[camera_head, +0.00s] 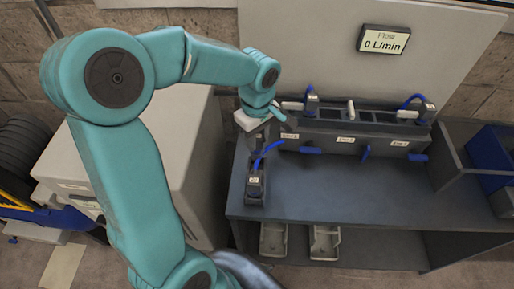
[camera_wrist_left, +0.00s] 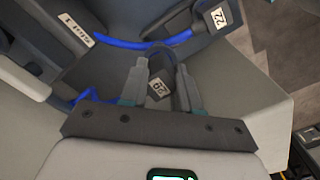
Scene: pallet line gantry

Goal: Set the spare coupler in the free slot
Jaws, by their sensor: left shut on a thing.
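My left gripper (camera_head: 259,128) hangs over the left end of the bench, beside the left end of the slotted rack (camera_head: 345,140). In the left wrist view its two fingers (camera_wrist_left: 158,90) are shut on a dark grey coupler (camera_wrist_left: 158,84) with a white number label, hard to read. In the head view the held coupler is mostly hidden by the gripper. Another coupler, marked 22 (camera_wrist_left: 215,18), sits in a stand on the bench's front left, with a blue hose; it also shows in the head view (camera_head: 255,178). My right gripper is not in view.
Couplers with blue hoses sit in the rack at left (camera_head: 312,103) and right (camera_head: 420,108). Blue levers (camera_head: 365,153) stick out in front. A flow display (camera_head: 384,41) reads 0 L/min. A pale cabinet (camera_head: 190,150) stands left. The bench's front middle (camera_head: 340,190) is clear.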

